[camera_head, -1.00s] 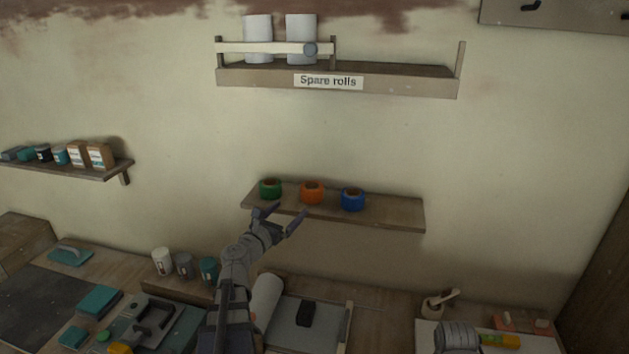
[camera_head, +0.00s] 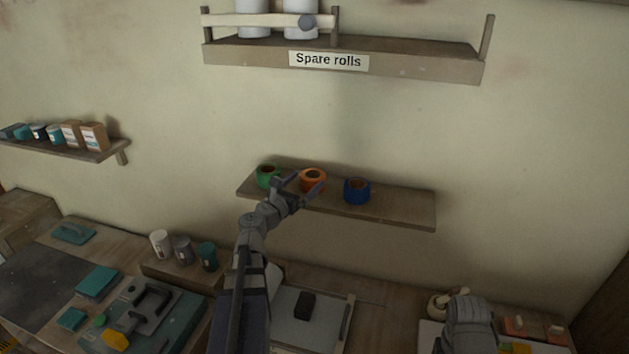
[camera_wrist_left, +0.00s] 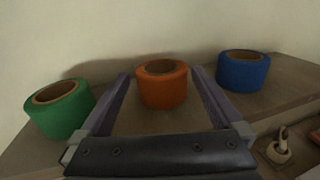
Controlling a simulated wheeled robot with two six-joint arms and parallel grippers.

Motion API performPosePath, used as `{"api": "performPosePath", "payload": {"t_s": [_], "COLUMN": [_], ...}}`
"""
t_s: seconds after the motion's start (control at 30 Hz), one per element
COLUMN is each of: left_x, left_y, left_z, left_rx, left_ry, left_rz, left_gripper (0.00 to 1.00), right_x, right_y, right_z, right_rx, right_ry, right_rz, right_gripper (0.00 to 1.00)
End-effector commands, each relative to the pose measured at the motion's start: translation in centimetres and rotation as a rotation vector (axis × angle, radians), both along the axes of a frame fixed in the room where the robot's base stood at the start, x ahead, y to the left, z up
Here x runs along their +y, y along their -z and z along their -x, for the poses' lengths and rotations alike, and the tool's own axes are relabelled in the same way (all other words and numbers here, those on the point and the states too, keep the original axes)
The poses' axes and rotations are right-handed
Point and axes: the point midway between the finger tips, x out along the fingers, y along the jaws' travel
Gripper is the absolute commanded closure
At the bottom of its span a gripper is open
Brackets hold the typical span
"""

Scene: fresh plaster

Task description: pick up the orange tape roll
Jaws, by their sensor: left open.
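The orange tape roll (camera_head: 312,180) stands on a small wooden wall shelf (camera_head: 400,212), between a green roll (camera_head: 267,177) and a blue roll (camera_head: 357,191). My left gripper (camera_head: 302,184) is open and empty at the shelf, its fingers overlapping part of the orange roll in the head view. In the left wrist view the orange roll (camera_wrist_left: 162,90) shows between the two fingers of the left gripper (camera_wrist_left: 160,76), with a gap at each side. The green roll (camera_wrist_left: 60,110) is outside the left finger and the blue roll (camera_wrist_left: 243,72) outside the right finger.
A shelf labelled "Spare rolls" (camera_head: 420,66) with white rolls hangs above. A left shelf (camera_head: 70,148) holds boxes and tins. The bench below carries cups (camera_head: 182,250), teal tools (camera_head: 98,281) and a tray (camera_head: 330,322). The tape shelf's right end is bare.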

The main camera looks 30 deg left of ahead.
Motion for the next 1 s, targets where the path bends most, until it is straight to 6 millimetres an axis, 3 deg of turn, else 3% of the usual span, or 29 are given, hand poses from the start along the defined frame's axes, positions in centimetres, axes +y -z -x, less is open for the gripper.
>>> {"api": "performPosePath", "payload": {"t_s": [0.23, 0.47, 0.8, 1.0], "left_x": [0.0, 0.0, -0.2, -0.2], "left_y": [0.0, 0.1, 0.3, 0.3], "left_z": [-2.5, -3.0, -7.5, -7.7], "left_rx": [0.000, 0.000, 0.000, 0.000], "left_ry": [0.002, 0.000, 0.002, 0.000], "left_rz": [0.000, 0.000, 0.000, 0.000], "left_gripper": [0.00, 0.00, 0.00, 0.00], "right_x": [0.0, 0.0, 0.0, 0.0], "right_y": [0.0, 0.1, 0.3, 0.3], "right_z": [0.0, 0.0, 0.0, 0.0], "right_rx": [0.000, 0.000, 0.000, 0.000], "right_ry": [0.000, 0.000, -0.001, -0.001], "right_rz": [0.000, 0.000, 0.000, 0.000], "right_gripper": [0.32, 0.32, 0.32, 0.32]}}
